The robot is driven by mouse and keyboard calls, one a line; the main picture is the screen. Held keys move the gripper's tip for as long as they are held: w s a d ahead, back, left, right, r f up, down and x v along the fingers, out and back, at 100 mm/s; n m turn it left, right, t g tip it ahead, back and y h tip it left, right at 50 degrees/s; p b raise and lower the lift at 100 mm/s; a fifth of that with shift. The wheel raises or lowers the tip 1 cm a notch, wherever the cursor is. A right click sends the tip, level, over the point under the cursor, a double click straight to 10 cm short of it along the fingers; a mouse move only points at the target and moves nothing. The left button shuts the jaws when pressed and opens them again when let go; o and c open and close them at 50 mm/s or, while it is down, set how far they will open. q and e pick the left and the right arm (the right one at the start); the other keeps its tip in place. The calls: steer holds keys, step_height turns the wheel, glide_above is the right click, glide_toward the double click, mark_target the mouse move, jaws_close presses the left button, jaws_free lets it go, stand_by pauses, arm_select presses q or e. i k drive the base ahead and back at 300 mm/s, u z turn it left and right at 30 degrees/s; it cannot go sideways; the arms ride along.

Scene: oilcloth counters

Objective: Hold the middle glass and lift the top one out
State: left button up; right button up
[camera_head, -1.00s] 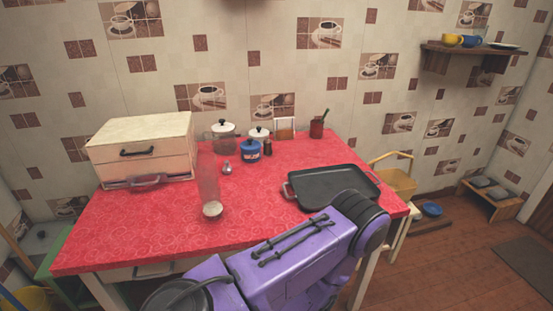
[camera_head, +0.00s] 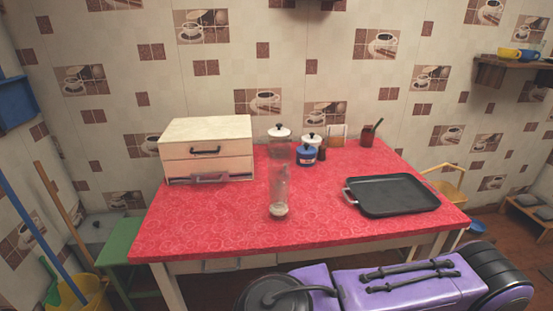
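A tall, narrow column of clear glass (camera_head: 279,188) stands upright on the red oilcloth table (camera_head: 215,222), left of the black tray. It looks like nested glasses, but the separate rims are too faint to tell apart. A pale patch shows at its base. A purple and black arm of mine lies across the bottom right, in front of the table. No fingers of either gripper are in view, and nothing touches the glasses.
A black tray (camera_head: 392,195) lies right of the glasses. A cream drawer box (camera_head: 208,136) stands at the back left. Lidded jars, including a blue pot (camera_head: 305,156), stand behind the glasses. The cloth around the glasses is clear.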

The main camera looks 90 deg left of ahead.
mark_target(279, 175)
steer(key=k, duration=0.4)
steer(key=u, duration=0.85)
